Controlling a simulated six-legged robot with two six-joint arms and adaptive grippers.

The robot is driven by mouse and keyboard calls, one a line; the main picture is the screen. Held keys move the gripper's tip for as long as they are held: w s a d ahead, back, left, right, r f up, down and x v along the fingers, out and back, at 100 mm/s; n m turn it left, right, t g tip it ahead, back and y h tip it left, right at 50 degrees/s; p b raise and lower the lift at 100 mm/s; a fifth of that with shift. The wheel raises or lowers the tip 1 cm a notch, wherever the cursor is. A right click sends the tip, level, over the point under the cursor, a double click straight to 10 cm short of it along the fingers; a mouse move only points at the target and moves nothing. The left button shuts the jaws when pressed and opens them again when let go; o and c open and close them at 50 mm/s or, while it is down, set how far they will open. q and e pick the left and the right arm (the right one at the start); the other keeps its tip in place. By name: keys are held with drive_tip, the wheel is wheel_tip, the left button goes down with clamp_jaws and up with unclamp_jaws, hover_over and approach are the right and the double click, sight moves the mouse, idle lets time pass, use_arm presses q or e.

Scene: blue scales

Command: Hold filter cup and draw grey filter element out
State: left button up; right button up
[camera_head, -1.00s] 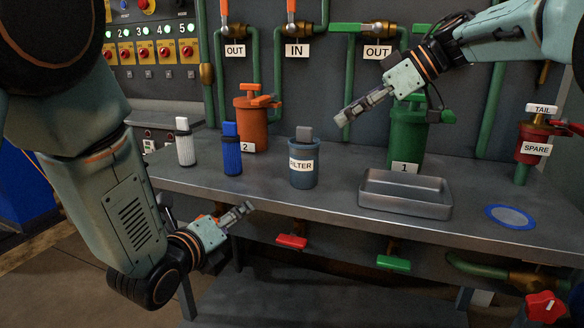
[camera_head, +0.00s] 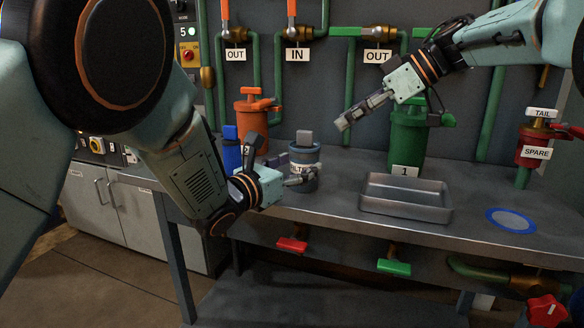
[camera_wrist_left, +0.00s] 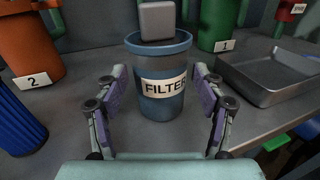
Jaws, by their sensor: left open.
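The blue-grey filter cup (camera_head: 306,159) stands upright on the workbench, its label partly covered by my left gripper in the head view. The grey filter element (camera_head: 304,138) sticks up out of its top. In the left wrist view the cup (camera_wrist_left: 163,103) stands ahead, between my spread fingers, with the grey element (camera_wrist_left: 158,20) above its rim. My left gripper (camera_head: 296,171) is open, with one finger on each side of the cup; contact is not visible. My right gripper (camera_head: 342,122) hangs in the air in front of the green canister, apart from the cup; its finger opening is unclear.
An empty metal tray (camera_head: 405,209) lies right of the cup. A blue filter (camera_head: 231,155) and orange canister (camera_head: 252,117) stand to the left. A green canister (camera_head: 407,135) stands behind the tray. A blue ring (camera_head: 510,219) lies at the far right of the bench.

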sight(314, 157)
use_arm(q)
drive_tip(key=shift+x, duration=3.35)
drive_tip(key=c, duration=1.2)
drive_tip(key=shift+c, duration=1.2)
